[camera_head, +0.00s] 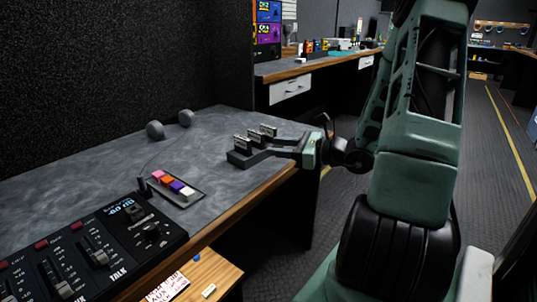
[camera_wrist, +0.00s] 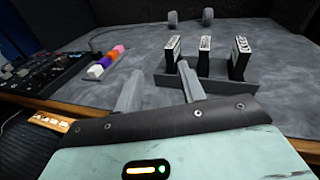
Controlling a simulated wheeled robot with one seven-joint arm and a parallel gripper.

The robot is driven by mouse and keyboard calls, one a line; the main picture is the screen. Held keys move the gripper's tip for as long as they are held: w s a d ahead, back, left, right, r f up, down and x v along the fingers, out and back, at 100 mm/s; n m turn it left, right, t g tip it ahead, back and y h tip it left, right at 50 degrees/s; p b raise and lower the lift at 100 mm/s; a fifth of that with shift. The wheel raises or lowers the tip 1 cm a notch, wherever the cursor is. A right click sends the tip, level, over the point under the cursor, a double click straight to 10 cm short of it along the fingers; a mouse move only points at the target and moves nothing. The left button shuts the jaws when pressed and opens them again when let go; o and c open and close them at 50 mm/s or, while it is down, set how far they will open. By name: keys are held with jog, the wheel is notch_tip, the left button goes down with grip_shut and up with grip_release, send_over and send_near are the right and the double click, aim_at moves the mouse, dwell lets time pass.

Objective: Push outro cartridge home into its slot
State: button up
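Three dark cartridges with pale labelled edges stand upright in a low dark rack (camera_wrist: 215,86) on the grey desk. In the wrist view they are the left cartridge (camera_wrist: 173,53), the middle cartridge (camera_wrist: 204,58) and the right cartridge (camera_wrist: 238,60). The labels are too small to read, so I cannot tell which is the outro or how deep each sits. The cartridges (camera_head: 254,138) and rack (camera_head: 237,159) also show in the head view. My gripper (camera_wrist: 159,68) is open and empty, its fingers apart and at the rack's near left side. In the head view my gripper (camera_head: 268,147) reaches in from the right, partly covering the rack.
A tray of coloured blocks (camera_head: 176,188) lies left of the rack, with an audio mixer (camera_head: 100,250) nearer. Two grey round-headed objects (camera_head: 170,124) stand at the back by the dark wall. The desk's wooden front edge (camera_head: 245,203) runs below my gripper. Bare desk surrounds the rack.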

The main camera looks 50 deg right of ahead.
aim_at(267, 134)
jog(key=s+d+f+m+t+h+b, duration=0.1)
jog(key=s+d+f+m+h, duration=0.15)
jog(key=d, duration=0.25)
jog(key=s+d+f+m+t+h+b, duration=0.1)
jog(key=d+m+h, duration=0.2)
jog(key=d, duration=0.2)
jog(key=w+b, duration=0.4)
jog(key=w, duration=1.2)
jog(key=shift+w+a, duration=0.15)
jog(key=shift+w, duration=0.25)
grip_shut()
